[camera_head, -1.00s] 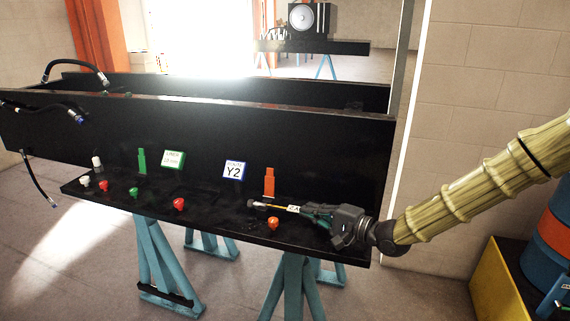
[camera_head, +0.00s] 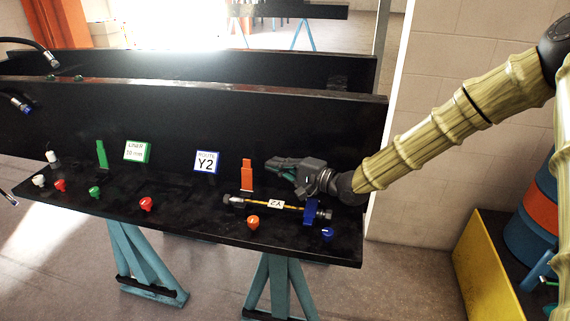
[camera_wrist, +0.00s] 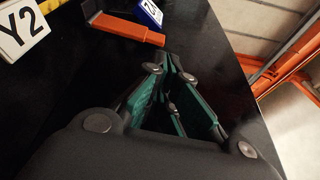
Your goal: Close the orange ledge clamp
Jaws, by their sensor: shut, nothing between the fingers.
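The orange ledge clamp (camera_head: 247,174) stands upright on the black ledge, behind the hose's left part. In the wrist view the orange clamp (camera_wrist: 125,29) is a bar beyond my fingertips. The yellow hose (camera_head: 257,204) with a white Y2 tag (camera_head: 276,204) lies along the ledge in front of it. A blue clamp (camera_head: 310,212) is at the hose's right end. My gripper (camera_head: 270,164) is shut and empty above the ledge, right of the orange clamp, its fingertips pointing left toward it. I see a gap between them in the wrist view.
An orange knob (camera_head: 253,221) and a blue knob (camera_head: 327,233) stand at the ledge's front edge. A Y2 route sign (camera_head: 207,162), a green clamp (camera_head: 101,154) and several other knobs are to the left. The black back panel (camera_head: 190,115) rises behind my gripper.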

